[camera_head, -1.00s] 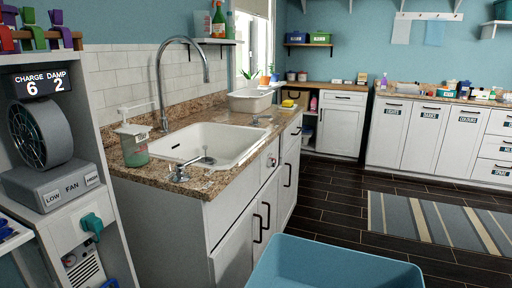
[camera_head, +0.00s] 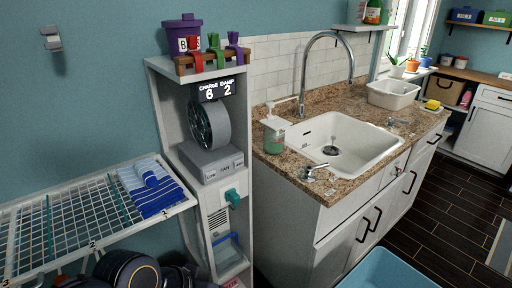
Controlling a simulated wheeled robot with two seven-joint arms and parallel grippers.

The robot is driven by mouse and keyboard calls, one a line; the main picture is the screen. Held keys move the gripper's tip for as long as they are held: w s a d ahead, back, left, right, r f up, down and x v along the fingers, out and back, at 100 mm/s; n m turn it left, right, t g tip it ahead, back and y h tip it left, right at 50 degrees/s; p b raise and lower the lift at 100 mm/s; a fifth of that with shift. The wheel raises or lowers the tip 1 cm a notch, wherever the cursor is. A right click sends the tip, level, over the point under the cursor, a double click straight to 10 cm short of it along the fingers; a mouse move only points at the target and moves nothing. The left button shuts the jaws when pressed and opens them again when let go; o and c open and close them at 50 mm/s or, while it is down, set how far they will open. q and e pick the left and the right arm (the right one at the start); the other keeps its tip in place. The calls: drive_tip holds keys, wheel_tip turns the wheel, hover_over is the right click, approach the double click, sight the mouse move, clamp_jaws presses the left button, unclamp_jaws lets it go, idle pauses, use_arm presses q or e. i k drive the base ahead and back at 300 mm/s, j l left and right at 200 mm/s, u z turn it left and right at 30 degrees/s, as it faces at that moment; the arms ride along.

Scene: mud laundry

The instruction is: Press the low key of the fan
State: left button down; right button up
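The grey fan (camera_head: 209,124) stands on a shelf of a tall narrow white cabinet, left of the sink counter in the head view. Its base carries the word FAN in the middle. The low key (camera_head: 211,176) is on the left of the base's front face, and the high key (camera_head: 238,163) is on the right. A display (camera_head: 216,91) above the fan reads CHARGE 6 and DAMP 2. Neither of my grippers shows in the view.
A wire rack (camera_head: 60,222) with a folded striped towel (camera_head: 150,186) stands left of the cabinet. A teal knob (camera_head: 232,198) sticks out below the fan. The counter with the white sink (camera_head: 345,140) is at right. A blue tub (camera_head: 388,270) stands at the bottom right.

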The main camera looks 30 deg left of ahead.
sight(210, 175)
drive_tip(key=u, duration=1.2)
